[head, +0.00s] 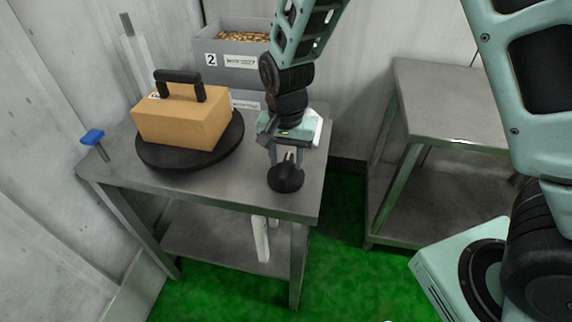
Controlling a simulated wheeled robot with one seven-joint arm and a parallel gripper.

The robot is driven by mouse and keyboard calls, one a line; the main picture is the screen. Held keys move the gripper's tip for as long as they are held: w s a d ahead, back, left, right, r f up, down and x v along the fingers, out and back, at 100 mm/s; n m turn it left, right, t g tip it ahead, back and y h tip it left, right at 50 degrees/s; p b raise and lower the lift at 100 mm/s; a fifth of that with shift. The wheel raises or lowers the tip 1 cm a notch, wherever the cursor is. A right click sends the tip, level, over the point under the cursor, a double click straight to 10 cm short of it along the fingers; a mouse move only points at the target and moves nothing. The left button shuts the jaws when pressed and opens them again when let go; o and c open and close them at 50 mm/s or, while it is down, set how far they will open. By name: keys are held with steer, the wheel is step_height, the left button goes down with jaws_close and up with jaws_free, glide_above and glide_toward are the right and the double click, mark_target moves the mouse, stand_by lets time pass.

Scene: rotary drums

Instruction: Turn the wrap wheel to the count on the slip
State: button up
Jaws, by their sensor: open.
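A black round turntable (155,160) lies on the metal table and bears a tan box (180,122) with a black handle on top. A small black round piece like a knob or handwheel (286,180) stands near the table's front right corner. I cannot tell for sure which of the two is the wrap wheel. My gripper (287,163) points down directly over the small black piece, with its open fingers close to it. I cannot tell whether they touch it. No slip with a readable count is clear; something white shows just behind my gripper.
A grey bin (225,48) marked 2, full of small brown pieces, stands at the back above another labelled bin (247,101). A blue clamp-like piece (92,137) sits at the table's left edge. A second metal table (450,95) stands to the right, its top bare.

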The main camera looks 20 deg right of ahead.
steer(key=shift+f, duration=1.35)
jaws_close()
steer(key=shift+r+n, duration=0.1)
steer(key=shift+n, duration=0.3)
